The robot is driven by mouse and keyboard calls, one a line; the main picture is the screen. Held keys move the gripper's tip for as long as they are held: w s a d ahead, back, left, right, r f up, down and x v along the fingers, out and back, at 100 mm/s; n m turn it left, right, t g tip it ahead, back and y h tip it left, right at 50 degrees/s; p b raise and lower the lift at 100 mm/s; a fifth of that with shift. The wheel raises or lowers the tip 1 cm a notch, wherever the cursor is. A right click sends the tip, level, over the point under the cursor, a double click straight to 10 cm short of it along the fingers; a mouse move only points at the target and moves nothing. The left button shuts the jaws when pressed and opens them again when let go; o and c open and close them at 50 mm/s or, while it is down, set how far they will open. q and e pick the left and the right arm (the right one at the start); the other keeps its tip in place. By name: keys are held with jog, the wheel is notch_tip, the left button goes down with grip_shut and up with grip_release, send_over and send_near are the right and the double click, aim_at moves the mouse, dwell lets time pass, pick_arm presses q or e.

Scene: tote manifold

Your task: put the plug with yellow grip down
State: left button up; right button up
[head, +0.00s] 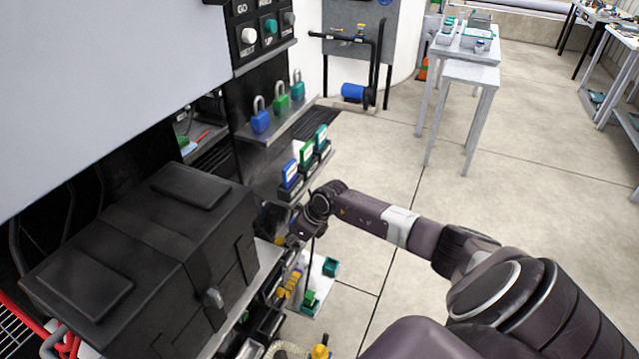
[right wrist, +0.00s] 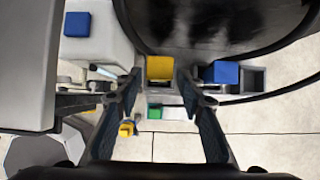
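The plug with the yellow grip shows as a yellow block (right wrist: 160,68) in the upper middle of the right wrist view. It lies between the fingertips of my right gripper (right wrist: 160,80), with a narrow gap visible on each side. The gripper's fingers stand apart. In the head view my right gripper (head: 287,238) is low beside the machine's front edge, small and partly hidden; a bit of yellow shows near it. My left gripper is not in view.
A black case (head: 150,255) fills the left of the head view. Blue, green and teal padlocks (head: 281,103) sit on a shelf, with coloured plugs (head: 306,154) below. Blue blocks (right wrist: 220,72) flank the yellow one in the wrist view. Open floor (head: 400,190) lies to the right.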

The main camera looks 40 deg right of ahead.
jog(key=s+d+b, duration=0.1)
jog(key=s+d, duration=0.3)
jog(key=s, duration=0.7)
jog(key=shift+d+b, duration=0.3)
jog(key=a+f+m+t+y, duration=0.25)
jog(key=a+f+m, duration=0.25)
jog(key=f+m, duration=0.7)
jog(key=s+f+m+h, duration=0.4)
jog(key=s+f+m, duration=0.5)
jog(key=f+m, duration=0.4)
jog(key=s+a+f+m+g, duration=0.2)
jog(key=s+a+f+m, duration=0.2)
jog(key=s, duration=0.6)
jog(key=s+a+f+m+g, duration=0.2)
jog(key=s+a+f+m, duration=0.2)
jog(key=s, duration=0.6)
jog(key=s+a+f+m+g, duration=0.3)
jog(key=s+a+f+m, duration=0.2)
jog(key=s, duration=0.6)
notch_tip(320, 180, down, 2)
jog(key=shift+a+f+h, duration=0.25)
jog(key=shift+a+h, duration=0.2)
jog(key=shift+a, duration=0.25)
